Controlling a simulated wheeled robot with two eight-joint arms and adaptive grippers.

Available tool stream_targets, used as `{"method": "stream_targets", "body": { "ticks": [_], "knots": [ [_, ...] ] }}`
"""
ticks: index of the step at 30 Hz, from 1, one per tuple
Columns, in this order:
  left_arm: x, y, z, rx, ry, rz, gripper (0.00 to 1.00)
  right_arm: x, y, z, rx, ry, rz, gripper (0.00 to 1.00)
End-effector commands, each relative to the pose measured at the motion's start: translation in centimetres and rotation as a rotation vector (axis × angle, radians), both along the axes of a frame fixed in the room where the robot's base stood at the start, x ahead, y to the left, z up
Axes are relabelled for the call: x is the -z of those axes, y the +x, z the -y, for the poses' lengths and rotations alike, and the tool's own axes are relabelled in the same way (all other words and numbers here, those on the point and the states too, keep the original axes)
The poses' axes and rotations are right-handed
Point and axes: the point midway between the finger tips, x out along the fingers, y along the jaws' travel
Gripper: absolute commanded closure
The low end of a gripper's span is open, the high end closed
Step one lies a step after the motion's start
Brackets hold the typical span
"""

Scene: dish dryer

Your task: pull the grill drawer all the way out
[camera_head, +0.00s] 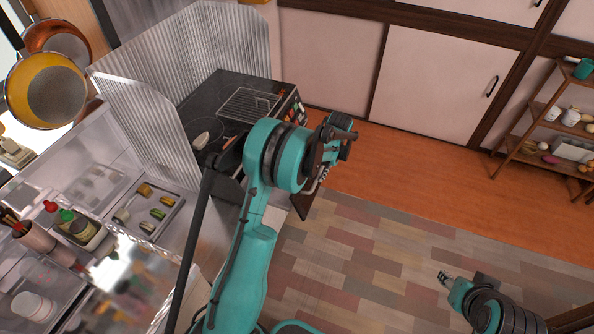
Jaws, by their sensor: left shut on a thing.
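The stove (222,98) stands at the counter's far end, its front panel (297,108) facing right toward the floor. My teal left arm passes in front of the lower stove and hides most of the grill drawer. A dark edge (302,206), which looks like part of the grill drawer, shows below my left gripper (322,176). That gripper is shut on the drawer, probably at its handle; the contact point is largely hidden. How far out the drawer is cannot be told. My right gripper (446,279) is at lower right, over the floor, away from the stove; its jaws are too small to read.
A ribbed metal splash guard (150,125) stands behind and beside the stove. Pans (50,90) hang at left. A small tray (150,210) and bottles (80,228) are on the counter. A shelf (530,135) stands at far right. The tiled floor (380,250) is clear.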

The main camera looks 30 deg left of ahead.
Motion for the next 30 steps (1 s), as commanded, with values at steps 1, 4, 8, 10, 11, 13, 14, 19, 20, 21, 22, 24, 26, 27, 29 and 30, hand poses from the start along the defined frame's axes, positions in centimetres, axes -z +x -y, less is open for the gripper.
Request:
{"method": "stream_targets", "body": {
  "ticks": [1, 4, 8, 10, 11, 13, 14, 19, 20, 21, 22, 24, 26, 27, 29, 30],
  "knots": [
    [0.0, 0.1, 1.1, 0.004, 0.000, -0.001, 1.00, 0.0, 0.0, 0.0, 0.000, 0.000, 0.000, 0.60],
    [0.1, 0.3, 2.6, 0.003, 0.001, -0.001, 1.00, 0.0, 0.0, 0.0, 0.000, 0.000, 0.000, 0.60],
    [0.1, 0.4, 3.9, 0.001, 0.000, 0.001, 1.00, 0.0, 0.0, 0.0, 0.000, 0.000, 0.000, 0.60],
    [0.1, 0.5, 4.3, 0.001, 0.000, 0.001, 1.00, 0.0, 0.0, 0.0, 0.000, 0.000, 0.000, 0.60],
    [0.1, 0.5, 4.4, 0.001, 0.000, 0.001, 1.00, 0.0, 0.0, 0.0, 0.000, 0.000, 0.000, 0.60],
    [0.1, 0.5, 4.5, 0.000, 0.000, 0.001, 1.00, 0.0, 0.0, 0.0, 0.000, 0.000, 0.000, 0.60],
    [0.1, 0.5, 4.6, 0.000, 0.000, 0.001, 1.00, 0.0, 0.0, 0.0, 0.000, 0.000, 0.000, 0.60],
    [0.1, 0.5, 4.6, -0.001, 0.000, 0.002, 1.00, 0.0, 0.0, 0.0, 0.000, 0.000, 0.000, 0.60],
    [0.1, 0.5, 4.6, -0.001, 0.000, 0.002, 1.00, 0.0, 0.0, 0.0, 0.000, 0.000, 0.000, 0.60],
    [0.1, 0.5, 4.5, -0.001, 0.000, 0.002, 1.00, 0.0, 0.0, 0.0, 0.000, 0.000, 0.000, 0.60],
    [0.1, 0.5, 4.5, -0.001, 0.000, 0.002, 1.00, 0.0, 0.0, 0.0, 0.000, 0.000, 0.000, 0.60],
    [0.1, 0.5, 4.5, -0.001, 0.000, 0.002, 0.73, 0.0, 0.0, 0.0, 0.000, 0.000, 0.000, 0.60],
    [0.1, 0.5, 4.5, -0.001, 0.000, 0.002, 0.68, 0.0, 0.0, 0.0, 0.000, 0.000, 0.000, 0.60],
    [0.1, 0.5, 4.5, -0.001, 0.000, 0.002, 0.68, 0.0, 0.0, 0.0, 0.000, 0.000, 0.000, 0.60],
    [0.1, 0.5, 4.5, -0.001, 0.000, 0.002, 0.68, 0.0, 0.0, 0.0, 0.000, 0.000, 0.000, 0.60],
    [0.1, 0.5, 4.5, -0.001, 0.001, 0.002, 0.68, -0.1, 0.0, 0.0, 0.000, 0.000, 0.000, 0.60]
  ]
}}
